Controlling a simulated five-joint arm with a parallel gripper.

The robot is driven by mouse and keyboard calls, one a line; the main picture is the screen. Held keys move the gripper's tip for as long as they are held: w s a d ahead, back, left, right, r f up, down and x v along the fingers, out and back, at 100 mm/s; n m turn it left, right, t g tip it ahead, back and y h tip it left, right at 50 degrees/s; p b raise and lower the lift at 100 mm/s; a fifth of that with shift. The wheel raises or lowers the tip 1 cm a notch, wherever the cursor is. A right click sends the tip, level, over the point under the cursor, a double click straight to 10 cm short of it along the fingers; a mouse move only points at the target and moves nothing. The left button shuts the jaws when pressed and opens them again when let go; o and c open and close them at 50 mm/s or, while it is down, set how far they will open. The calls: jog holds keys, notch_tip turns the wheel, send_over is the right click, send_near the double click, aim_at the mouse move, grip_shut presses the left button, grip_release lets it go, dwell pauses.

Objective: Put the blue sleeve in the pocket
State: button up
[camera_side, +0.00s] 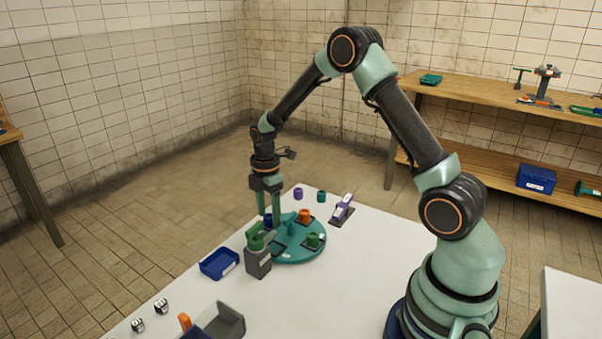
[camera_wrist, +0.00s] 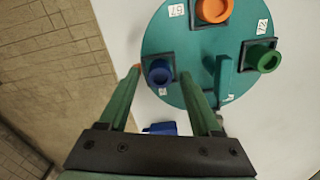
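The blue sleeve (camera_side: 268,221) sits in a dark square pocket on the teal turntable (camera_side: 292,256). My gripper (camera_side: 268,212) points down over that side of the turntable. Its fingers (camera_wrist: 160,72) are apart, one on each side of the sleeve in the wrist view. I cannot tell whether they touch it. An orange sleeve (camera_side: 304,215) and a green sleeve (camera_side: 313,240) sit in other turntable pockets.
A grey block (camera_side: 258,263) with a green part on top stands close in front of the turntable. A blue tray (camera_side: 219,264) and a grey bin (camera_side: 224,321) lie nearer. Purple (camera_side: 298,193) and teal (camera_side: 321,196) sleeves stand behind.

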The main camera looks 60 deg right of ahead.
aim_at(268, 216)
notch_tip(268, 216, up, 12)
jog(key=s+a+r+m+t, duration=0.2)
jog(key=s+a+r+m, duration=0.2)
jog(key=s+m, duration=0.3)
jog(key=s+a+r+m+t, duration=0.3)
jog(key=s+a+r+m, duration=0.2)
jog(key=s+m, duration=0.3)
jog(key=shift+s+a+r+t, duration=0.3)
jog(key=shift+s+a, duration=0.15)
jog(key=shift+s, duration=0.1)
